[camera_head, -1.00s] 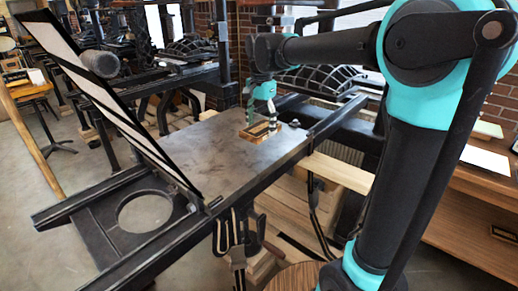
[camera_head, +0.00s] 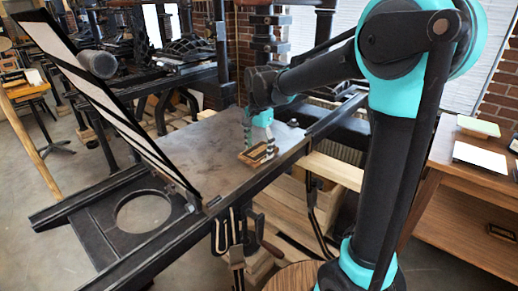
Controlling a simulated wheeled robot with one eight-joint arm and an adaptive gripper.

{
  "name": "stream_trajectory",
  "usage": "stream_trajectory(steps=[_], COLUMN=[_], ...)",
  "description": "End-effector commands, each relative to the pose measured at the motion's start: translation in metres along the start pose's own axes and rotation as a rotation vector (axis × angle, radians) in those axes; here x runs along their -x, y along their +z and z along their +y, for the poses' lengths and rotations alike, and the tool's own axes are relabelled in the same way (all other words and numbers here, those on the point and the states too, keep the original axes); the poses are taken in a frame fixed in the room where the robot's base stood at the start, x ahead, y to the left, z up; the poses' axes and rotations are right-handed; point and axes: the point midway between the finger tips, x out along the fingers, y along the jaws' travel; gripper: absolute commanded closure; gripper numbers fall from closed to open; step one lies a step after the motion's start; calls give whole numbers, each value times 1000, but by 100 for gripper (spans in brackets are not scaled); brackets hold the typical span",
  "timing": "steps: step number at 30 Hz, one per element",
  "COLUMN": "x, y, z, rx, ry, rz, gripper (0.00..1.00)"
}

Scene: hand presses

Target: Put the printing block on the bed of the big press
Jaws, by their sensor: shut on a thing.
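The printing block (camera_head: 256,154) is a small brown wooden piece with a recessed-looking face, over the right part of the big press's flat dark bed (camera_head: 190,165). My gripper (camera_head: 258,147) points down and is shut on the block, with one finger at its far left and one at its right. The block lies on the bed or just above it; I cannot tell which. It is close to the bed's front-right rail. Part of the block is hidden by the fingers.
The press's raised striped frame (camera_head: 105,100) leans up at the bed's left end. A dark plate with a round hole (camera_head: 100,225) lies left of the bed. Rails edge the bed. A wooden cabinet (camera_head: 470,185) stands at right. Much of the bed is bare.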

Motion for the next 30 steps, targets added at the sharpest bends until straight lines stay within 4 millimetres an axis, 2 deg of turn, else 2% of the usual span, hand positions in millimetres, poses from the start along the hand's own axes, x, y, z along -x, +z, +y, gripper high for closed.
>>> stream_trajectory(steps=[2, 3, 8, 20, 23, 30], x=[-2, -2, -2, 3, 14, 61], y=[0, 0, 0, 0, 0, 0], z=[0, 0, 0, 0, 0, 0], rx=[0, 0, 0, 0, 0, 0], ry=[0, 0, 0, 0, 0, 0], rz=[0, 0, 0, 0, 0, 0], gripper=[73, 29, 11, 11, 11, 11])
